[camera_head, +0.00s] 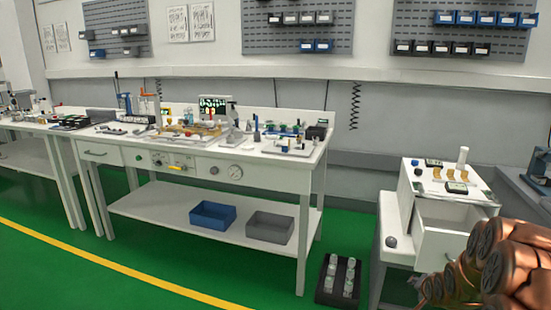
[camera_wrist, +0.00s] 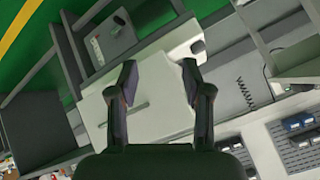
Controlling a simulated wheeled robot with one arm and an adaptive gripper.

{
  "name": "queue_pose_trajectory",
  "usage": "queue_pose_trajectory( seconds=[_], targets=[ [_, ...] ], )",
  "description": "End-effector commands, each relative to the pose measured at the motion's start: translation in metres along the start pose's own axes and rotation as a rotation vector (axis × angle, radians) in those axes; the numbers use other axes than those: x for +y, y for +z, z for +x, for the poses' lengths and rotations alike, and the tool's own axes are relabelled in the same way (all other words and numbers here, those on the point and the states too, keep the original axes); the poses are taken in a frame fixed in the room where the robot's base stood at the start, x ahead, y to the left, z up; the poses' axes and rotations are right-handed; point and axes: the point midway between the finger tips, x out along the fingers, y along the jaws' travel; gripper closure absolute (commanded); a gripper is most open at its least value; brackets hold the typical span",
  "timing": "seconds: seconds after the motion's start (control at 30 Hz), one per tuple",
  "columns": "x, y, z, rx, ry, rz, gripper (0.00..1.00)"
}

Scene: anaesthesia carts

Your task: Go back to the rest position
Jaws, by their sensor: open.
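My gripper (camera_wrist: 158,72) shows in the wrist view with its two dark fingers spread apart and nothing between them. Behind the fingers is a white panel surface (camera_wrist: 158,105), tilted in the picture; I cannot tell whether the fingers touch it. In the head view my copper-coloured arm fills the lower right corner, in front of the white cart (camera_head: 405,198) on the right. The cart's drawer (camera_head: 445,243) stands pulled out. The gripper's fingers cannot be made out in the head view.
A long white workbench (camera_head: 255,180) with tools and small parts on top stands in the middle. Its shelf holds a blue bin (camera_head: 212,215) and a grey bin (camera_head: 270,227). A black crate (camera_head: 338,280) stands on the floor beside the cart. Green floor (camera_head: 60,270) lies open at the front left.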

Motion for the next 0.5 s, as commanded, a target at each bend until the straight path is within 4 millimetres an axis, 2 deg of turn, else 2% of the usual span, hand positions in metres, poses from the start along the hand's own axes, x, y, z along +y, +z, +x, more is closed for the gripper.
queue_pose_trajectory(
  seconds=[0.03,0.1,0.27,0.5],
  targets=[
    [-0.015,-0.005,-0.023,-0.023,0.015,-0.031,0.51],
    [-0.027,-0.003,-0.047,-0.059,0.04,-0.072,0.51],
    [-0.05,0.005,-0.104,-0.147,0.091,-0.161,0.51],
    [-0.077,0.024,-0.196,-0.29,0.154,-0.29,0.51]
  ],
)
